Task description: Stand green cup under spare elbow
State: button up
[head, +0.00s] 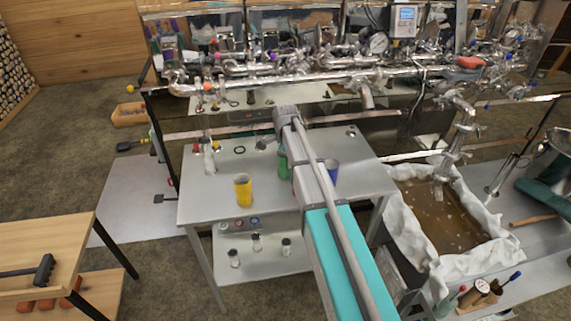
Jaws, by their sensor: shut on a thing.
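The green cup (283,164) shows as a narrow strip at the left edge of my arm, above the steel table (211,208). My arm hides the rest of it. My gripper (284,147) is at the cup, shut on it, with its fingers mostly hidden behind the arm. I cannot tell whether the cup's base touches the table. Several pipe bends and downward outlets hang from the steel pipework, one of them a short outlet (367,97) above the table's back. I cannot tell which is the spare elbow.
A yellow cup (243,190) stands left of the green cup, and a blue cup (331,171) stands right of my arm. A small bottle (209,158) is at the table's left. A cloth-lined tank (436,215) lies right. The table's front left is clear.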

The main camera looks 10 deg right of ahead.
jog(key=shift+f, duration=0.15)
jog(key=shift+f, duration=0.15)
jog(key=o, duration=1)
jog(key=shift+o, duration=0.2)
notch_tip(320, 180, up, 12)
jog(key=p, duration=1.2)
jog(key=shift+r, duration=0.2)
jog(key=s+n, duration=1.5)
jog(key=s, duration=1.1)
